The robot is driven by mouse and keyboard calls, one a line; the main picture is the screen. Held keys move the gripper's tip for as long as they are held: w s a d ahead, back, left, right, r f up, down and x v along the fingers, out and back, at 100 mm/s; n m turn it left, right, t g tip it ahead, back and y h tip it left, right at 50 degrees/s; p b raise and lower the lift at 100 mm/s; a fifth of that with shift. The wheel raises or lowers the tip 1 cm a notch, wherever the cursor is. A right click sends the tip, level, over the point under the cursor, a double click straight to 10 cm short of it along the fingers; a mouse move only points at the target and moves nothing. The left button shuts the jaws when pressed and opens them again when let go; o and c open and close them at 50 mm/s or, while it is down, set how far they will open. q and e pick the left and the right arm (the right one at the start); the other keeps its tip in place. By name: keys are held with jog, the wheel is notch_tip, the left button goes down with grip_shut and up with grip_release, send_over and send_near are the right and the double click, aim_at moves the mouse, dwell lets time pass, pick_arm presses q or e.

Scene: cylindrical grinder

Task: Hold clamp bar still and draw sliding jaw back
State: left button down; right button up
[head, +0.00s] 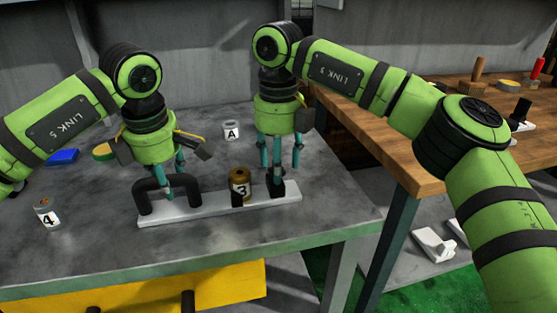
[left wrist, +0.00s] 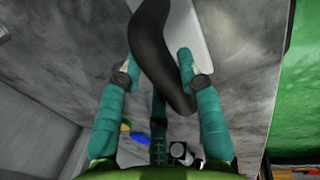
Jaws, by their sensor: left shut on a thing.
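The clamp bar is a long white bar (head: 210,208) lying on the grey bench, with a black arched handle (head: 145,196) at its left end. My left gripper (head: 172,186) is shut on this handle from above. In the left wrist view the black handle (left wrist: 162,55) passes between the teal fingers (left wrist: 155,75). The sliding jaw, a black block (head: 278,188), is near the bar's right end. My right gripper (head: 280,170) points down at the jaw, its fingers apart; whether they touch it is unclear. A brown cylinder marked 3 (head: 240,183) stands by a small black block on the bar.
A can marked 4 (head: 47,214) stands at the left of the bench, one marked A (head: 232,130) behind. A blue block (head: 63,157) and a green-yellow piece (head: 104,152) lie at the back left. A wooden table (head: 430,135) adjoins at the right. The bench front is clear.

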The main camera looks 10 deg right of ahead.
pick_arm(q)
jog(key=shift+a+f, duration=0.15)
pick_arm(e)
notch_tip(320, 180, up, 12)
dwell(0.4)
pick_arm(q)
jog(key=c, duration=0.7)
grip_release()
jog(key=shift+w, duration=0.1)
jog(key=shift+c, duration=0.2)
jog(key=shift+r, duration=0.55)
notch_tip(320, 180, up, 11)
jog(key=s, duration=0.2)
jog(key=shift+s, duration=0.2)
